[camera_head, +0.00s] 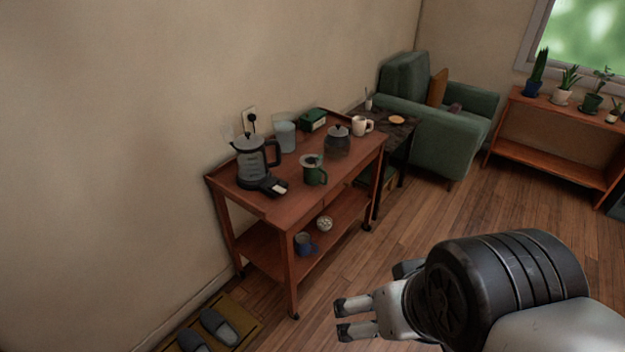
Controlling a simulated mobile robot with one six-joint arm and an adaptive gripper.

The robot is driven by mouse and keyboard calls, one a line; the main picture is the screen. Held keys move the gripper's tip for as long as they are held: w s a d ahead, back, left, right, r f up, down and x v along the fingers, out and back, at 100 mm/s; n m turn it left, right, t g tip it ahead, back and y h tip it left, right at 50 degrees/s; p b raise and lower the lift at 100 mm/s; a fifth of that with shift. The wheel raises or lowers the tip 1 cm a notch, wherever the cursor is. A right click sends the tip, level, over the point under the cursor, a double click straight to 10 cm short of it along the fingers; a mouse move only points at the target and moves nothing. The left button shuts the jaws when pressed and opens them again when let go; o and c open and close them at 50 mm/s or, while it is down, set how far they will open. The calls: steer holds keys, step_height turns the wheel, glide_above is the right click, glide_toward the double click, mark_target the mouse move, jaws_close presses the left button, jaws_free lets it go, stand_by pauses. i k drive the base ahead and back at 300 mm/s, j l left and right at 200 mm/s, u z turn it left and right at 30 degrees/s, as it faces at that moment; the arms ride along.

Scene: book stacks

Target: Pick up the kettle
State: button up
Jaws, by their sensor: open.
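The kettle (254,163) has a grey see-through body, a black lid and a black handle on its right side. It stands upright on a dark base at the left end of the wooden cart's top (236,192). My gripper (340,319) is at the lower right, in front of the cart and well apart from the kettle. Its two fingers point left, are spread apart and hold nothing.
A green mug (314,172), a dark lidded pot (338,141), a light blue container (285,135), a green box (312,120) and a white mug (361,126) share the cart top. Slippers (219,326) lie on a mat at lower left. Wood floor (440,205) is clear right of the cart.

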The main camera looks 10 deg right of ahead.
mark_target(253, 165)
steer(key=i+j+z, duration=0.15)
steer(key=i+z, duration=0.15)
steer(key=i, duration=0.3)
steer(key=i+j+z, duration=0.35)
steer(key=i, duration=0.25)
steer(key=i+j+z, duration=0.3)
steer(key=i+j, duration=0.15)
steer(key=i, duration=0.1)
